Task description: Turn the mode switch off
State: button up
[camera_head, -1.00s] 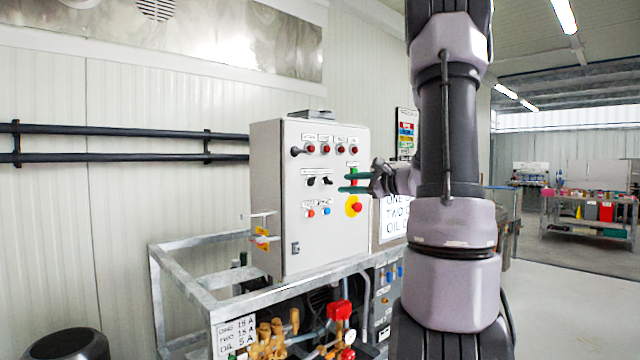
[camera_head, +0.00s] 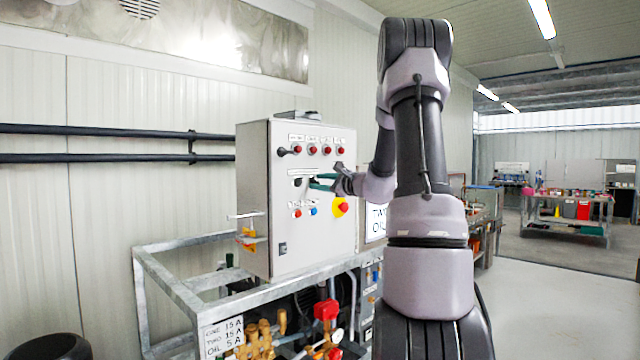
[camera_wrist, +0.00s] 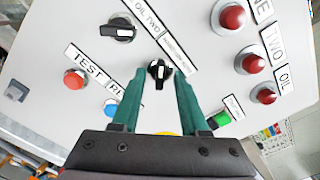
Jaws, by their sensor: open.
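The control box (camera_head: 250,195) has a pale front panel with two black rotary switches. In the wrist view, one switch (camera_wrist: 159,72), which I take for the mode switch, sits between the green fingertips of my gripper (camera_wrist: 159,88). Its small label above right is too blurred to read surely. Its grip points roughly up and down in that view. My gripper is open, with a finger on each side of the knob; contact cannot be told. The other black switch (camera_wrist: 119,28) is up and left. In the head view my gripper (camera_head: 318,183) hides the right switch.
Red lamps (camera_wrist: 232,17) run along the panel. Near the fingers are a red button (camera_wrist: 74,79), a blue button (camera_wrist: 110,107) and a green button (camera_wrist: 220,119). A red stop knob on yellow (camera_head: 342,207) is below my gripper. The metal frame (camera_head: 185,290) surrounds the pump.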

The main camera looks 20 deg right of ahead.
grip_shut()
jog(key=shift+m, duration=0.4)
jog(key=m, duration=0.3)
jog(key=shift+m, duration=2.5)
grip_release()
